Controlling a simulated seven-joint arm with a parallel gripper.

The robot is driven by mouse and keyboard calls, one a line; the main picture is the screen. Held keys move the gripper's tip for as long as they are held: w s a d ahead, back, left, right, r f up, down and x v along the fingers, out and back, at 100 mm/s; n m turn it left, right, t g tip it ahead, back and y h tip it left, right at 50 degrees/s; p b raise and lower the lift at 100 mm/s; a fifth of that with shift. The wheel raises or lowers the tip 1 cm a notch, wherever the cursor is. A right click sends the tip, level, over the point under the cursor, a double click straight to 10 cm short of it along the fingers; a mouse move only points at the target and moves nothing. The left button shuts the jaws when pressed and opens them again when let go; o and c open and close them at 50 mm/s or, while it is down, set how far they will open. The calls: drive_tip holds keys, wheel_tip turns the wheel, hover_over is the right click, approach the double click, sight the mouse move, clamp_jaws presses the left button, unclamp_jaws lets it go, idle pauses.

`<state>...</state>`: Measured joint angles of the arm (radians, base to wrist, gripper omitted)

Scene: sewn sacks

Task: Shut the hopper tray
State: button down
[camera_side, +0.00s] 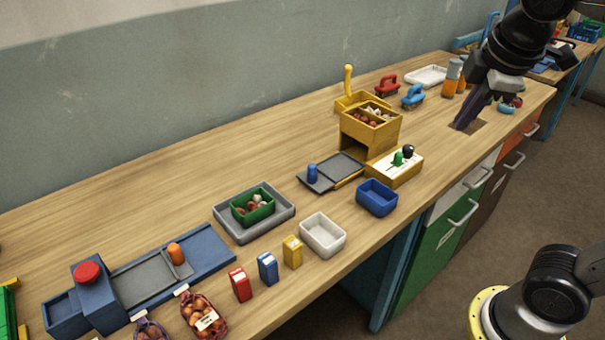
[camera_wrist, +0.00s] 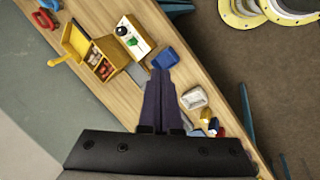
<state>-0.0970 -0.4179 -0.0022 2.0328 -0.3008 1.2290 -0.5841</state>
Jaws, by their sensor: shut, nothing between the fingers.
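The yellow hopper (camera_side: 371,127) stands mid-bench with reddish pieces in its top; the wrist view also shows the hopper (camera_wrist: 93,53). Its flat dark grey tray (camera_side: 340,167) sticks out at the base, pulled out toward the left in the side view. A blue knob (camera_side: 312,172) stands on the tray's outer end. In the wrist view my fingers hide much of the tray. My gripper (camera_side: 460,127) is shut and empty, pointing down toward the bench at the right, well apart from the hopper and tray. Its closed fingertips also show in the wrist view (camera_wrist: 161,72).
A yellow-edged panel (camera_side: 397,166) with green and black knobs sits beside the hopper. A blue bin (camera_side: 376,198) and white bin (camera_side: 323,235) stand near the front edge. Red (camera_side: 387,86) and blue (camera_side: 413,96) handled items lie behind.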

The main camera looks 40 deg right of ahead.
sight(310, 177)
drive_tip(key=w+a+n+g+h, duration=0.1)
drive_tip(key=w+a+n+h, duration=0.2)
drive_tip(key=w, duration=0.6)
drive_tip(key=w+a+n+g, duration=0.1)
drive_tip(key=w+a+n, duration=0.3)
drive_tip(key=w, duration=0.5)
drive_tip(key=w+a+f+n+h, duration=0.2)
drive_tip(key=w+a+f+n, duration=0.1)
drive_tip(key=w+a+f, duration=0.35)
drive_tip(key=a+f+n, duration=0.2)
drive_tip(key=a+f, duration=0.6)
drive_tip(key=f, duration=0.2)
drive_tip(key=shift+h, duration=0.4)
drive_tip(key=x, duration=0.9)
drive_tip(key=shift+w+d+f, duration=0.15)
drive_tip(key=shift+w+f, duration=0.15)
drive_tip(key=shift+w, duration=0.15)
drive_tip(key=d, duration=0.3)
drive_tip(key=shift+w+f, duration=0.1)
drive_tip(key=shift+w, duration=0.3)
drive_tip(key=shift+w+d, duration=0.1)
drive_tip(key=shift+d, duration=0.45)
